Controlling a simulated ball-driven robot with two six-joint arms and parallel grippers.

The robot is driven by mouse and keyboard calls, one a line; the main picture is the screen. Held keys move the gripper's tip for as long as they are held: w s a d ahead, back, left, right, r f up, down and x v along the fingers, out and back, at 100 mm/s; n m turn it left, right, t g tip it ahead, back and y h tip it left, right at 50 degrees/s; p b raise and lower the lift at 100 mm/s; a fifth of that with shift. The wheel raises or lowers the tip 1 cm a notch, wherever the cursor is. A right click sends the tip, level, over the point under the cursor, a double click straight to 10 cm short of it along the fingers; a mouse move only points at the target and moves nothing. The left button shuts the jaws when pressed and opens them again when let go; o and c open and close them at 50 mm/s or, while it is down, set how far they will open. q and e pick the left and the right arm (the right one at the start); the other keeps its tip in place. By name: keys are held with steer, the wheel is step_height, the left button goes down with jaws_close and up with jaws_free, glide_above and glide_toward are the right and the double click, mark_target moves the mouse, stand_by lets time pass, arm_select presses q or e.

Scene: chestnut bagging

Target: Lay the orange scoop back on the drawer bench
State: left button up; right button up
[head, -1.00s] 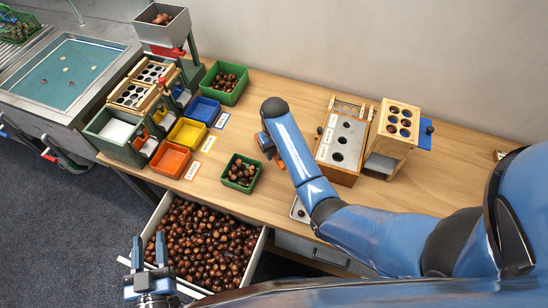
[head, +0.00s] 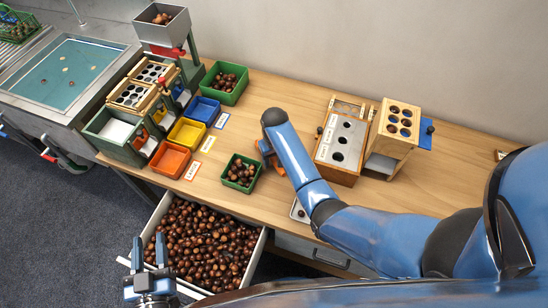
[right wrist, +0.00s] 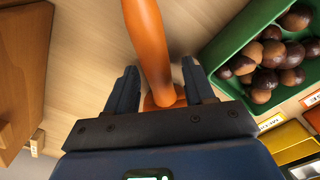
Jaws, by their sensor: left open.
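The orange scoop (right wrist: 152,45) shows in the right wrist view, its handle running between the two fingers of my right gripper (right wrist: 161,76). The fingers stand apart, with a narrow gap visible on the right side of the handle. The scoop is low over or on the wooden drawer bench (head: 240,130); contact is hard to tell. In the head view my right arm hides most of it, with a bit of orange (head: 264,147) showing beside the wrist. My left gripper (head: 151,252) is open and empty at the front edge of the drawer.
A green tray of chestnuts (head: 226,187) stands just left of the scoop. Orange (head: 170,160), yellow (head: 187,133) and blue (head: 203,110) trays are further left. An open drawer full of chestnuts (head: 262,245) is in front. A box with holes (head: 336,160) stands to the right.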

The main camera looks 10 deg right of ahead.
step_height(320, 180, up, 12)
steer(key=shift+r, duration=0.15)
stand_by(0.7)
stand_by(0.6)
